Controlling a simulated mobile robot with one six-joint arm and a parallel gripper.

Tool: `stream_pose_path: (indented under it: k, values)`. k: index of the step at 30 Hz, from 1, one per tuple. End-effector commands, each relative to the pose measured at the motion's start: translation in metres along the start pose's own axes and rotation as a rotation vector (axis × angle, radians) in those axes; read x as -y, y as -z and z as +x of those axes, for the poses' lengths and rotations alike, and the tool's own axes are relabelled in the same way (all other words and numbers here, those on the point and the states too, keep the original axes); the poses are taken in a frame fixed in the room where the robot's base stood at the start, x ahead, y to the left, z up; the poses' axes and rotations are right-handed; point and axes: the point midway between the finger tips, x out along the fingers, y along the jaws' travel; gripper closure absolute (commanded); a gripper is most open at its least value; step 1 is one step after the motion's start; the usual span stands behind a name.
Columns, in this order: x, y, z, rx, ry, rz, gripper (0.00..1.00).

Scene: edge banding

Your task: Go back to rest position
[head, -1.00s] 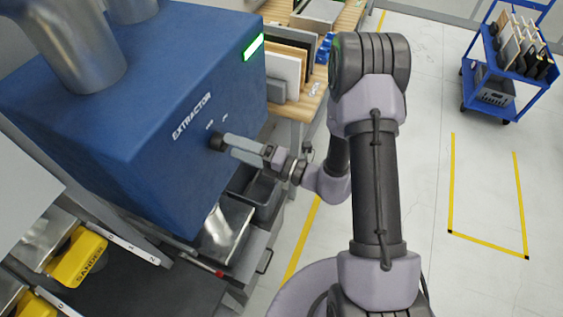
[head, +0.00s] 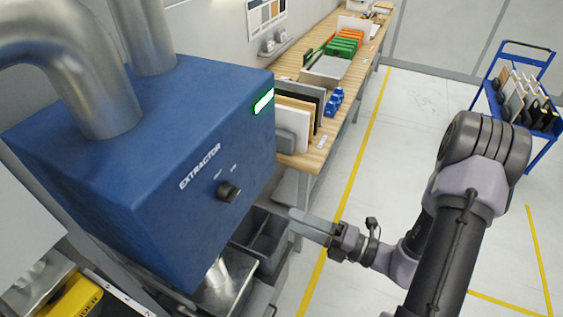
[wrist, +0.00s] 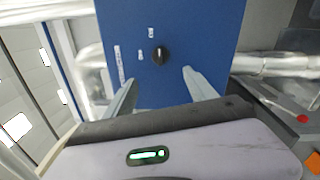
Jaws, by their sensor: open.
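My gripper (head: 308,222) is open and empty in the head view, in the air to the right of the blue extractor box (head: 110,165). Its fingers point left toward the extractor's front, apart from it. The black extractor knob (head: 229,192) is fully visible on the front face, and a green light (head: 263,101) glows near the top corner. In the wrist view, my two fingers are spread wide, with the knob (wrist: 160,54) seen between and beyond them, not touched.
A wooden workbench (head: 330,95) with panels and coloured bins runs along the wall. Grey bins (head: 262,240) stand under the extractor's right side. A yellow sander (head: 75,300) is at lower left. A blue cart (head: 515,100) stands at far right. The floor between is clear.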

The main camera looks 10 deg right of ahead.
Motion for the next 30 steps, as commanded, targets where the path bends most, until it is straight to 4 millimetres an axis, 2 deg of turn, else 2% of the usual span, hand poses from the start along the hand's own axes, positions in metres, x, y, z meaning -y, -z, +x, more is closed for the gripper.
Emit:
stream_pose_path:
  k: [2, 5, 7, 9, 11, 12, 14, 16, 18, 20, 21, 24, 30]
  values:
    - [0.000, 0.005, 0.003, -0.034, 0.001, -0.035, 0.35]
    - [-0.002, 0.038, 0.017, -0.248, 0.003, -0.265, 0.35]
    - [0.000, 0.082, 0.022, -0.508, -0.005, -0.558, 0.35]
    - [0.011, 0.125, 0.015, -0.789, -0.027, -0.897, 0.35]
    - [0.025, 0.151, 0.001, -1.015, -0.054, -1.194, 0.35]
    - [0.036, 0.163, -0.009, -1.159, -0.076, -1.395, 0.35]
    - [0.052, 0.170, -0.025, -1.361, -0.108, -1.702, 0.35]
    - [0.064, 0.167, -0.038, -1.560, -0.138, -2.040, 0.35]
    - [0.068, 0.158, -0.046, -1.716, -0.153, -2.334, 0.35]
    - [0.064, 0.150, -0.049, -1.811, -0.154, -2.535, 0.35]
    - [0.061, 0.145, -0.050, 1.756, 0.140, 2.495, 0.35]
    - [0.051, 0.138, -0.050, 1.638, 0.115, 2.380, 0.35]
    - [0.047, 0.136, -0.051, 1.615, 0.108, 2.354, 0.35]
